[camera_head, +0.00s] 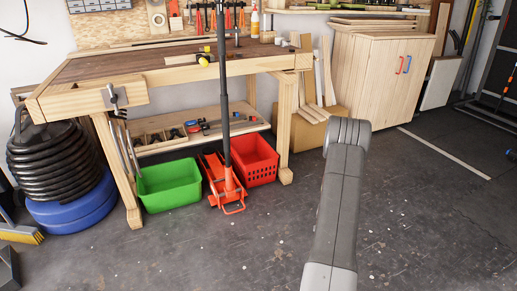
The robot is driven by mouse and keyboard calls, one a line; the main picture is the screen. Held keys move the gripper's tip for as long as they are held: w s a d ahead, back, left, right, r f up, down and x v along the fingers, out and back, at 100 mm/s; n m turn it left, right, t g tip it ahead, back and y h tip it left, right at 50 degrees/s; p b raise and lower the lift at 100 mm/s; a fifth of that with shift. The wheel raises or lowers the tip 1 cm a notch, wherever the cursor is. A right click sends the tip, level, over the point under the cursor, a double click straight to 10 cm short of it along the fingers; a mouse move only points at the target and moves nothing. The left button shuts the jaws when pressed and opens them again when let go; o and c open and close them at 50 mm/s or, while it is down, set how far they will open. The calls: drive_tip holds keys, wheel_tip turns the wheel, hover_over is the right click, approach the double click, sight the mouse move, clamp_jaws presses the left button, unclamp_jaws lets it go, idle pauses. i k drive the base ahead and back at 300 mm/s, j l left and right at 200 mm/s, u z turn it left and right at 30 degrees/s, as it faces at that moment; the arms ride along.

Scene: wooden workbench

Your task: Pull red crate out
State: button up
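The red crate (262,172) is a plastic box with a perforated front wall. It stands on the floor under the right part of the workbench (170,71), beside the right front leg. A red floor jack (222,185) with a tall black handle stands just left of it and covers part of its left side. My grey arm extends up from the lower right, to the right of the crate and clear of it. My gripper is not in view.
A green crate (168,186) stands left of the jack. Tools lie on the lower shelf (190,138) behind the crates. A wooden cabinet (370,75) stands at the back right. Black hose coils on a blue drum (75,205) are at left. The floor in front is mostly clear.

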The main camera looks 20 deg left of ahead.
sight(252, 160)
drive_tip(key=i+j+u, duration=0.35)
drive_tip(key=i+u, duration=0.15)
drive_tip(key=i, duration=0.65)
drive_tip(key=i+u, duration=0.45)
drive_tip(key=i, duration=0.7)
